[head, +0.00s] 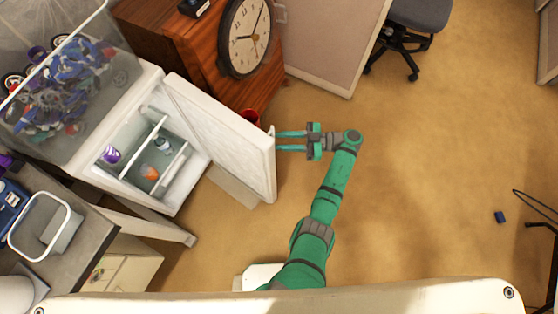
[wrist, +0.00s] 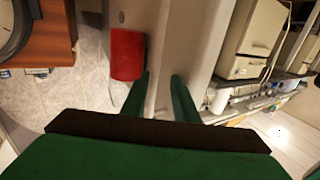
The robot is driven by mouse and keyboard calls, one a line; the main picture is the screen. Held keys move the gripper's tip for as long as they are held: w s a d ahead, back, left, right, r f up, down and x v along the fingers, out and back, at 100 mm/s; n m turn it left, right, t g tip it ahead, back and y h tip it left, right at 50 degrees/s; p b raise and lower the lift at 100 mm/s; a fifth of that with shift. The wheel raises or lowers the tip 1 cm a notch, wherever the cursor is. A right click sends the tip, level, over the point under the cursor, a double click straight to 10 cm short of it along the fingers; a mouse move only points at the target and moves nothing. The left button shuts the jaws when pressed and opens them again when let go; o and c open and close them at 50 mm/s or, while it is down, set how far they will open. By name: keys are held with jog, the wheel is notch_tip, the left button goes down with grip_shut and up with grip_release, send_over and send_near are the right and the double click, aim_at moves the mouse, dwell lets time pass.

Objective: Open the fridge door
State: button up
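The white fridge (head: 190,185) is at the left in the head view. Its door (head: 225,130) stands wide open, swung out to the right. The shelves inside show, with a purple item (head: 111,155) and an orange item (head: 151,173). My green gripper (head: 290,140) is beside the door's free edge, fingers pointing left at it. In the wrist view, my gripper's fingers (wrist: 160,95) are apart, with a pale upright surface, likely the door, beyond and between them. Whether the fingertips touch the door I cannot tell.
A wooden cabinet (head: 190,50) with a clock (head: 246,37) stands behind the door. A red container (head: 250,116) is partly hidden by the door; a red object (wrist: 127,54) shows in the wrist view. The carpet (head: 420,180) to the right is mostly clear.

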aim_at(267, 160)
jog(key=shift+s+r, duration=0.75)
jog(key=shift+s, duration=0.75)
jog(key=shift+s+r, duration=0.8)
jog(key=shift+s, duration=0.7)
jog(key=shift+s+r, duration=0.75)
jog(key=shift+s, duration=0.75)
jog(key=shift+s+a+r, duration=0.2)
jog(key=shift+s, duration=0.2)
